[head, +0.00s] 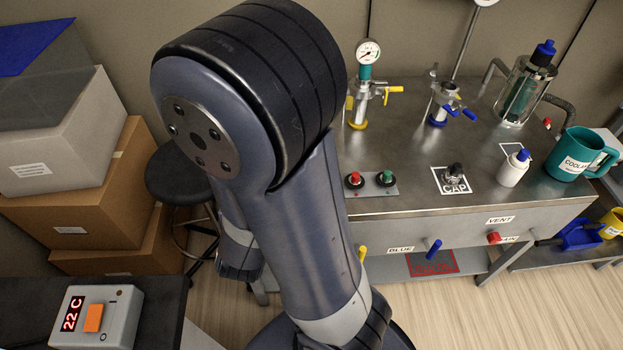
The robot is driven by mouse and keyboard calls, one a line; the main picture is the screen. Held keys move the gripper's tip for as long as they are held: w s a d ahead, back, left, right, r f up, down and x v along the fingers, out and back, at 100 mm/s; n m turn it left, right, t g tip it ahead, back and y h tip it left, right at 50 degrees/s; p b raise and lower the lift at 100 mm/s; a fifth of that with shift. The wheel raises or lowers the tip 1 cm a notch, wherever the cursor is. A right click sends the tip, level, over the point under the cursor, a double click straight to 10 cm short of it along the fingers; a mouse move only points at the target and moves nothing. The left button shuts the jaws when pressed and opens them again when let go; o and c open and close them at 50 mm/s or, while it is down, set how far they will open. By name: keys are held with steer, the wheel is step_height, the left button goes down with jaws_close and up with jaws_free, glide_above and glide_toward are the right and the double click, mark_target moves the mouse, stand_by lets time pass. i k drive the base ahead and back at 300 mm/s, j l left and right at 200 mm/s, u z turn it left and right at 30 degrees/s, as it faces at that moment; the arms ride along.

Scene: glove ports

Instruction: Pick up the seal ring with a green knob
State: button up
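A small round piece with a green top (386,177) sits on a grey plate (371,189) at the front left of the metal bench. I cannot tell whether it is a seal ring with a knob or a button. A similar piece with a red top (354,179) is beside it on its left. No other ring with a green knob is clearly visible. My arm fills the middle of the head view and hides part of the bench's left side. My gripper is not in view.
On the metal bench (420,200) stand a gauge fitting (364,90), a blue-handled valve (441,106), a glass jar (522,88), a white bottle (513,168) and a teal mug (580,154). A black cap (455,172) sits on its marked square. Boxes (80,200) and a stool (180,172) stand left.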

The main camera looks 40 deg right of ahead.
mark_target(385, 179)
steer(key=k+l+z, duration=0.25)
steer(key=l+z, duration=0.8)
steer(key=l, duration=0.15)
